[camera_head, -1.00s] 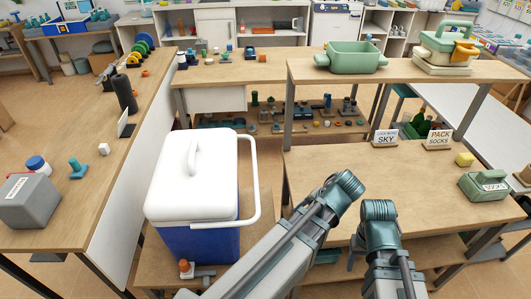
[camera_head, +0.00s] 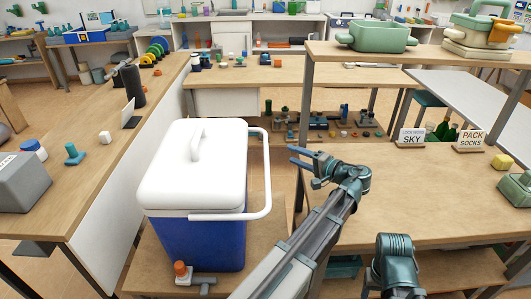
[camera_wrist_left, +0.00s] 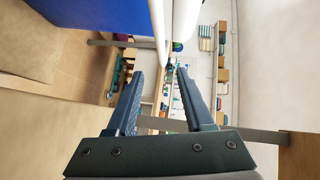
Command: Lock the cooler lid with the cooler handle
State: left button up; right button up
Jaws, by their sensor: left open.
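The cooler (camera_head: 203,240) has a blue body and a white lid (camera_head: 215,165) that lies closed on top. Its white cooler handle (camera_head: 267,185) is a loop swung out to the right side of the cooler, around lid-rim height. My left gripper (camera_head: 291,156) is open and empty just right of the handle's outer bar, its fingers pointing at it. In the left wrist view the open fingers (camera_wrist_left: 160,73) point toward white bar-like parts of the cooler (camera_wrist_left: 159,28), with the blue body (camera_wrist_left: 95,18) to the left. My right arm shows low in the head view, its gripper out of sight.
The cooler stands on a low wooden table (camera_head: 262,240). An orange-topped fitting (camera_head: 181,270) sits by its front corner. A wooden bench (camera_head: 75,190) is on the left. A wooden shelf table (camera_head: 420,190) with signs is on the right, close to my left arm.

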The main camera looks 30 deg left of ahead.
aim_at(266, 141)
pick_arm(q)
jog(key=shift+a, duration=0.15)
jog(key=b+x, duration=0.1)
jog(key=x, duration=1.2)
jog(key=shift+w+a+b, duration=0.15)
jog(key=shift+a+b, duration=0.1)
jog(key=shift+b, duration=0.1)
grip_shut()
dwell(0.9)
